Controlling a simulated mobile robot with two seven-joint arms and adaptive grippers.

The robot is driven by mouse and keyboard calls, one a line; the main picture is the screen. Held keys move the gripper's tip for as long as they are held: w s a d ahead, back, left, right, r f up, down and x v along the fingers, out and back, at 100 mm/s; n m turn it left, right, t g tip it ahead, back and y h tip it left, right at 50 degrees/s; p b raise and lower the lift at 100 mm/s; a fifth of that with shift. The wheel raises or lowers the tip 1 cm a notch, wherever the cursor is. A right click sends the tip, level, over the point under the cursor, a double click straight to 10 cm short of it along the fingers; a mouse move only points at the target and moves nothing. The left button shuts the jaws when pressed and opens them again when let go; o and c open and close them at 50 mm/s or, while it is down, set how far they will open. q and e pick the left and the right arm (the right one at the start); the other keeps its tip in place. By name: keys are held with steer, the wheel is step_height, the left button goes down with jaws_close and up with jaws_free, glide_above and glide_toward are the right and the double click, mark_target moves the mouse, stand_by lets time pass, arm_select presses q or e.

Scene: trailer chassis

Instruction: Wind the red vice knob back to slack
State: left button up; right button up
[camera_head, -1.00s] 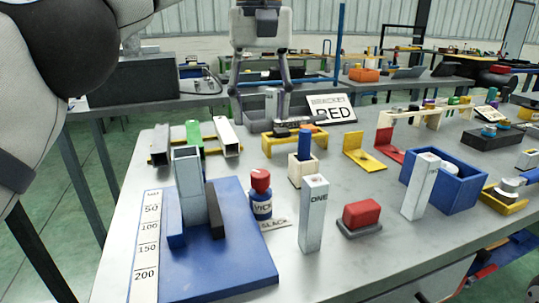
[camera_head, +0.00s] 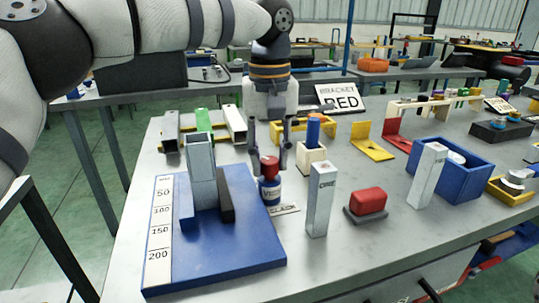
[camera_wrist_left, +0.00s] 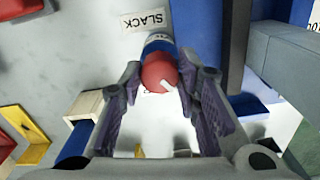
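The red vice knob (camera_head: 269,167) sits on top of a blue post (camera_head: 270,191) beside the blue vice base plate (camera_head: 235,245). A "SLACK" label (camera_head: 284,209) lies by the post. My left gripper (camera_head: 270,158) points down from above, open, with a finger on either side of the knob. In the left wrist view the knob (camera_wrist_left: 158,72) lies between the fingertips, with small gaps beside it. A white pointer (camera_wrist_left: 167,86) on the knob is turned away from the SLACK label (camera_wrist_left: 145,20). My right gripper is not in view.
A grey upright block (camera_head: 201,172) stands between the vice's jaws. Close to the right are a white block with a blue peg (camera_head: 312,153), a tall grey block (camera_head: 320,200) and a red block on a grey base (camera_head: 368,202). A yellow bracket (camera_head: 372,140) lies farther back.

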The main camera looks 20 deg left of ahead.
arm_select(q)
steer(key=c, duration=0.4)
